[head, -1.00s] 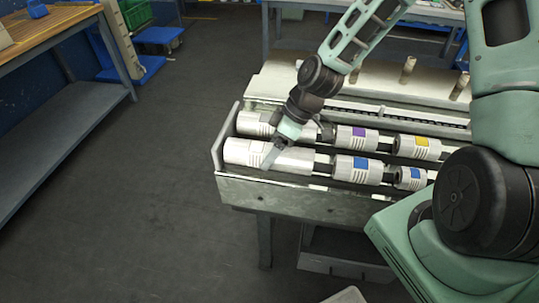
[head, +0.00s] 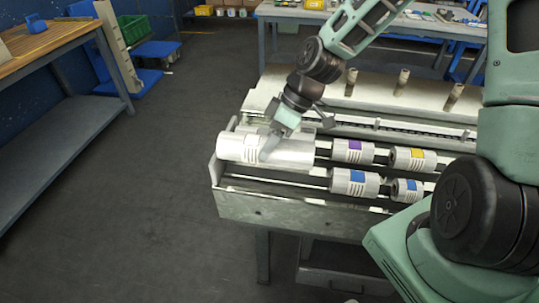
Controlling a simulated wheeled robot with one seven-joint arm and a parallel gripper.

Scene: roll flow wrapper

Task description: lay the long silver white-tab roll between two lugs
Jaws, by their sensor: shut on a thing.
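The long silver roll (head: 295,153) with a white label lies across the jaws of my gripper (head: 268,150), near the left end of the machine. My gripper is shut on it from above. The roll appears raised above the front row, and the front row's left stretch below it is bare. Another silver roll shows only in part behind it, mostly hidden by the held roll and my gripper. The lugs cannot be made out clearly.
In the back row sit a purple-tab roll (head: 353,150) and a yellow-tab roll (head: 413,159). In the front row sit two blue-tab rolls (head: 353,183) (head: 407,191). The machine's front wall (head: 300,215) and upright pegs (head: 402,80) behind bound the rows.

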